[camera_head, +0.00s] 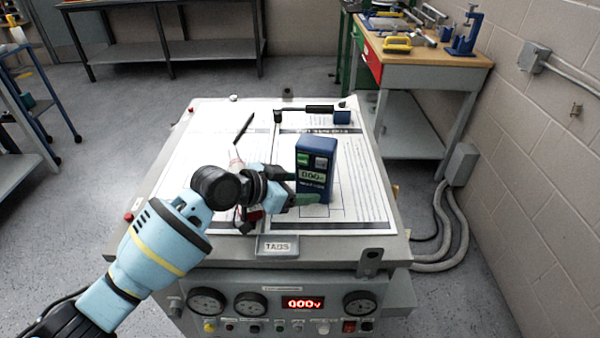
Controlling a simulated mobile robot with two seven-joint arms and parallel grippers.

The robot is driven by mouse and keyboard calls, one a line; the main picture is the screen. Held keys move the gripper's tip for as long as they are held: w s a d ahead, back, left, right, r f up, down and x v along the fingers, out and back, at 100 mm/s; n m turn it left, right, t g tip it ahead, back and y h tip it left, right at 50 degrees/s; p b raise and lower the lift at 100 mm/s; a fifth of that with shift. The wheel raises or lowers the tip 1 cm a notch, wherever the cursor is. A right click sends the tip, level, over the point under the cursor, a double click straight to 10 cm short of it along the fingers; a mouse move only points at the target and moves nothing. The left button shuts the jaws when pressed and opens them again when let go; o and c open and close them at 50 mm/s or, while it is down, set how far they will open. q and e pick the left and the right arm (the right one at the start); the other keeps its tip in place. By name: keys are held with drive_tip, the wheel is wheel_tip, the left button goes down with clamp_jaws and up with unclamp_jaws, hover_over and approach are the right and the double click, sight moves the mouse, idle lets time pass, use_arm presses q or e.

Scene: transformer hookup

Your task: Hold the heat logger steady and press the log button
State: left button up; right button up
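The heat logger is a blue upright box (316,161) with a green label and a pale display on its front. It stands on the printed sheet on top of the grey bench unit. My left gripper (298,187) reaches it from the left. One green finger lies across the lower front of the logger; the other meets its left edge and its tip is hidden behind the box. I cannot tell whether both fingers touch it. The log button is too small to make out. My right gripper is out of view.
A black pen-like tool (243,127) and a black-handled tool with a blue block (319,109) lie farther back on the sheets. A small labelled plate (277,246) sits at the front edge, above a panel with gauges and a red display (302,303). The sheet right of the logger is clear.

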use_arm(q)
clamp_jaws()
drive_tip(key=c, duration=1.3)
unclamp_jaws()
drive_tip(key=shift+c, duration=0.2)
drive_tip(key=o, duration=1.5)
drive_tip(key=shift+o, duration=0.2)
